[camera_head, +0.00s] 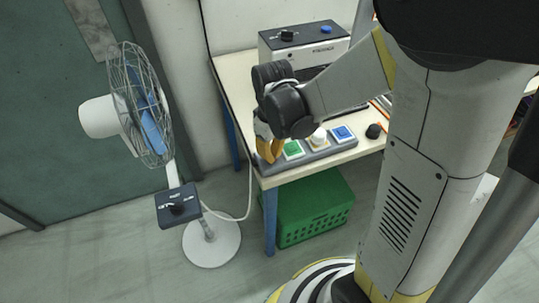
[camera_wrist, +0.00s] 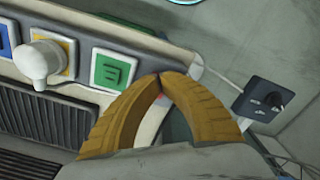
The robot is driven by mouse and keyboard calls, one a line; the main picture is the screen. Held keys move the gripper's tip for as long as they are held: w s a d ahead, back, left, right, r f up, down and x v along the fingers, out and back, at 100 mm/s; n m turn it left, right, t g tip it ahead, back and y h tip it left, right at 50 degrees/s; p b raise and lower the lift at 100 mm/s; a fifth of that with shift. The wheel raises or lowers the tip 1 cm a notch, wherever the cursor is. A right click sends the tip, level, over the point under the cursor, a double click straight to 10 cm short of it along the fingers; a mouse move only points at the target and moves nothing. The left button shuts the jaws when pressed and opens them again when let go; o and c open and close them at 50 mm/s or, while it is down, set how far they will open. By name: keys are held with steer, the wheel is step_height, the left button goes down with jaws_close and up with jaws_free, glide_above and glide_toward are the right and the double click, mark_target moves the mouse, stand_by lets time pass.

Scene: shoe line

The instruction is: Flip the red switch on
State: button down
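The red switch is mostly hidden. In the wrist view only a small red patch (camera_wrist: 160,98) shows between my fingers, and I cannot tell whether it is the switch. My gripper (camera_head: 268,152) is over the left end of the grey switch panel (camera_head: 322,157). Its tan fingers (camera_wrist: 162,77) meet at the tips in the wrist view, with a gap lower down between them. The panel carries a green switch (camera_head: 292,149), a white knob (camera_head: 318,136) on a yellow square, and a blue switch (camera_head: 342,133). The green switch (camera_wrist: 109,70) is beside my left finger.
A black knob (camera_head: 373,131) sits right of the panel. A grey machine (camera_head: 303,45) with a blue button stands behind on the table (camera_head: 233,68). A green crate (camera_head: 312,208) is underneath. A fan (camera_head: 140,105) with a dark control box (camera_head: 178,205) stands left.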

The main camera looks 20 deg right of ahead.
steer(key=shift+f+b, duration=0.5)
steer(key=shift+f, duration=0.1)
stand_by(0.3)
step_height(320, 180, up, 7)
steer(key=p, duration=0.5)
stand_by(0.6)
steer(key=shift+s+r, duration=0.1)
steer(key=shift+r, duration=0.2)
steer(key=s+d+r+m+t, duration=0.1)
steer(key=s+r+m+t, duration=0.5)
steer(key=r, duration=0.7)
steer(key=s+t, duration=0.1)
steer(key=s, duration=0.1)
steer(key=shift+s+d+r, duration=0.2)
steer(key=shift+s+d, duration=0.2)
